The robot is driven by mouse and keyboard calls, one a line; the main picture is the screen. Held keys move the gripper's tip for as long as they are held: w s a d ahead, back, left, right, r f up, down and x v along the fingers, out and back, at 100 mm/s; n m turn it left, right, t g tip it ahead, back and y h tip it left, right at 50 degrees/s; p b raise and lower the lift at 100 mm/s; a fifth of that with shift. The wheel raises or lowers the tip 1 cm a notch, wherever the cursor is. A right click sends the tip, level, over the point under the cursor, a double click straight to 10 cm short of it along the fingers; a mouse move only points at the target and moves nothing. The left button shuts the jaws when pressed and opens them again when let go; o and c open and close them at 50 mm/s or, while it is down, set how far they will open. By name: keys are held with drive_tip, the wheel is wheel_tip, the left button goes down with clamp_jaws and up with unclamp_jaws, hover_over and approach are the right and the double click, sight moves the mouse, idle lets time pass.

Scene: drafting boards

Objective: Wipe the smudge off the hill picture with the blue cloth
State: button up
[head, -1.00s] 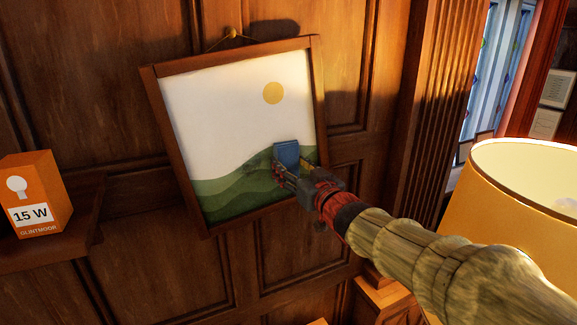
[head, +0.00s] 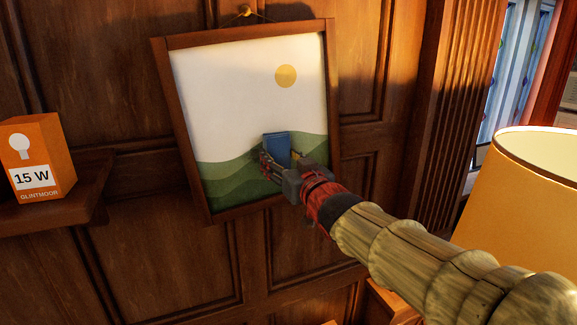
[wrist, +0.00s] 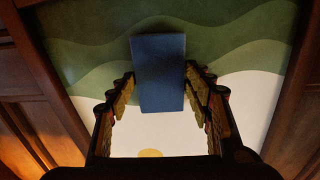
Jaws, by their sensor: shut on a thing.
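The hill picture (head: 228,110) hangs on the wall in a brown wooden frame, with green hills, a pale sky and a yellow sun. My gripper (head: 281,161) is shut on the blue cloth (head: 276,147), in front of the hills below the sun. In the wrist view the cloth (wrist: 158,90) sits between the two fingers, over the line between hills and sky. I cannot tell whether the cloth touches the picture. A faint dark patch shows left of the cloth in the head view; I cannot tell whether it is smudge or shadow.
An orange bulb box (head: 36,160) stands on a wooden shelf (head: 60,212) at the left. A yellow lampshade (head: 520,210) is at the right, close to my arm. The wall around the picture is wood panelling.

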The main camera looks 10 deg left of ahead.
sight(250, 162)
drive_tip(key=shift+s+a+f+b, duration=0.15)
drive_tip(key=shift+s+a+b, duration=0.15)
drive_tip(key=shift+a+b, duration=0.2)
drive_tip(key=shift+s+a+b, duration=0.1)
drive_tip(key=shift+b, duration=0.25)
drive_tip(key=a+b, duration=0.1)
drive_tip(key=s+b, duration=0.1)
drive_tip(key=b, duration=0.1)
drive_tip(key=shift+a+f, duration=0.35)
drive_tip(key=shift+s+a+b, duration=0.35)
drive_tip(key=shift+a+b, duration=0.15)
drive_tip(key=shift+b, duration=0.8)
drive_tip(key=shift+a+b, duration=0.15)
drive_tip(key=shift+b, duration=0.35)
drive_tip(key=shift+s+a+f+b, duration=0.1)
drive_tip(key=shift+s+a+b, duration=0.15)
drive_tip(key=shift+b, duration=0.85)
drive_tip(key=shift+a+b, duration=0.1)
drive_tip(key=shift+b, duration=0.25)
drive_tip(key=shift+s+a+f+b, duration=0.15)
drive_tip(key=shift+a+b, duration=0.1)
drive_tip(key=shift+b, duration=0.4)
drive_tip(key=shift+s+a+b, duration=0.1)
drive_tip(key=shift+a+b, duration=0.05)
drive_tip(key=shift+b, duration=0.55)
